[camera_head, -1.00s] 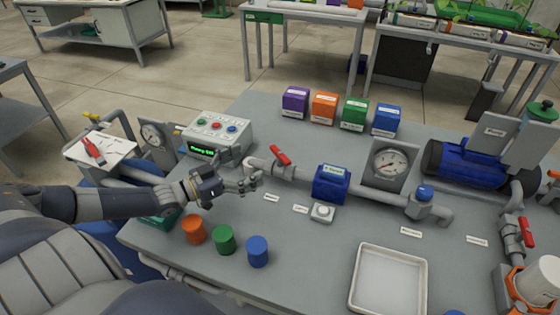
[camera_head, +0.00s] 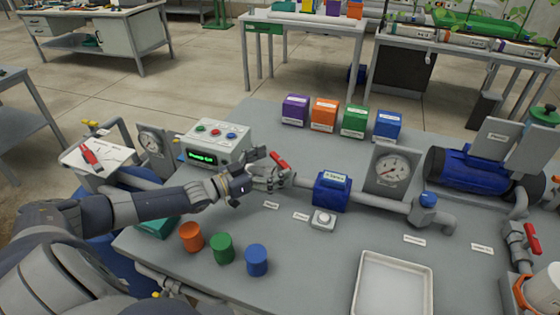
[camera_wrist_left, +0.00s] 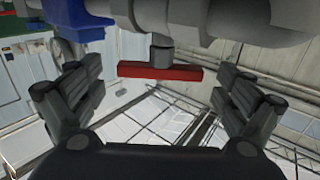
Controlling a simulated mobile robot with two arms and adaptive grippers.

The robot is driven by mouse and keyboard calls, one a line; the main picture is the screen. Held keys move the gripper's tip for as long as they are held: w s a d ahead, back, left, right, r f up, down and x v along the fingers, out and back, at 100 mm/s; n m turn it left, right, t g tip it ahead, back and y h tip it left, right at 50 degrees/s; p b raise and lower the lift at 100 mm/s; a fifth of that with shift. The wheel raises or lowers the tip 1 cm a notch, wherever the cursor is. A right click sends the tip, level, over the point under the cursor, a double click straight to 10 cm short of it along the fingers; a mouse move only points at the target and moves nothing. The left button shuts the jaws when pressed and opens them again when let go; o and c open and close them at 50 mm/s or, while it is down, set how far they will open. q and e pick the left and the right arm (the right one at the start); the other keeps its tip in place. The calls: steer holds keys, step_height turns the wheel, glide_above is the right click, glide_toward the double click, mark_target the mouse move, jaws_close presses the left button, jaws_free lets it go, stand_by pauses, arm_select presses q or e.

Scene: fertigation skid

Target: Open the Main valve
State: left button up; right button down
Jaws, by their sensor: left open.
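A valve with a red lever handle (camera_head: 279,163) sits on the grey pipe at the left part of the skid table; the small label (camera_head: 271,205) in front of it is too small to read. My left gripper (camera_head: 268,171) is open at this valve, with its fingers close around the handle area. In the left wrist view the red handle (camera_wrist_left: 160,72) lies crosswise between the two open fingers (camera_wrist_left: 160,95), beyond their tips and apart from both. I cannot tell whether the handle is touched in the head view.
A blue flow meter (camera_head: 332,191) and a gauge (camera_head: 391,171) follow along the pipe to the right. A control box (camera_head: 215,150) stands behind my left arm. Orange, green and blue cylinders (camera_head: 222,248) stand in front, with a white tray (camera_head: 394,285) at the right.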

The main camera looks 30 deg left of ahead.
arm_select(q)
steer(key=shift+x, duration=1.2)
steer(key=c, duration=1.1)
